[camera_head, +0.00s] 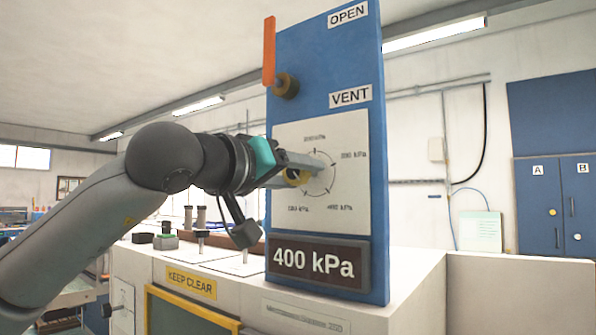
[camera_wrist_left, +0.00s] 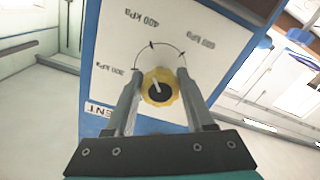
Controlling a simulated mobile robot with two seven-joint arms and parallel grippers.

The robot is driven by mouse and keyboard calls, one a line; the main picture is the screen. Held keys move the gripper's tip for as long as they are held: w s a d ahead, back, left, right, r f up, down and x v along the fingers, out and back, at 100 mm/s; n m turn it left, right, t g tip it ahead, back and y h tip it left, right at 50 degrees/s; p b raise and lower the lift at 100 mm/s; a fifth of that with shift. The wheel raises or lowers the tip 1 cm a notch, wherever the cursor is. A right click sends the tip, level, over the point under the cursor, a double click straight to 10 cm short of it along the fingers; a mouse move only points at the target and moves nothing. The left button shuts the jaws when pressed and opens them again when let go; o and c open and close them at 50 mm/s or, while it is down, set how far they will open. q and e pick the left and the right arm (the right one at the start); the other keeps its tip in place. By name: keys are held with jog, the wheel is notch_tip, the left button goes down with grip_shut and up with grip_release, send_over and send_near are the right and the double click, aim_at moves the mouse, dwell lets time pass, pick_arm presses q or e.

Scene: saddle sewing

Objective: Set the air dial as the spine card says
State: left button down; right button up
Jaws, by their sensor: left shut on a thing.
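The air dial is a yellow knob with a dark centre and a pale pointer (camera_wrist_left: 158,88), on a white scale plate (camera_head: 350,218) on a blue panel (camera_head: 325,85). In the wrist view the pointer leans up and left, toward the side of the 400 kPa mark. My left gripper (camera_head: 308,170) is shut on the knob, one finger on each side; its fingers also show in the wrist view (camera_wrist_left: 159,76). The display (camera_head: 316,263) below reads 400 kPa. I cannot identify a spine card. My right gripper is out of view.
An orange lever (camera_head: 269,50) stands upright beside the OPEN label, above the VENT label (camera_head: 350,96). A white cabinet with a KEEP CLEAR sign (camera_head: 191,282) lies below. A pale green sheet (camera_head: 480,231) hangs on the back wall, its text unreadable.

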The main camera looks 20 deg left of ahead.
pick_arm(q)
jog(key=shift+f, duration=0.15)
dwell(0.4)
jog(key=shift+c, duration=1.3)
grip_release()
jog(key=b+v, duration=0.3)
jog(key=v, duration=1.2)
jog(key=shift+s, duration=0.15)
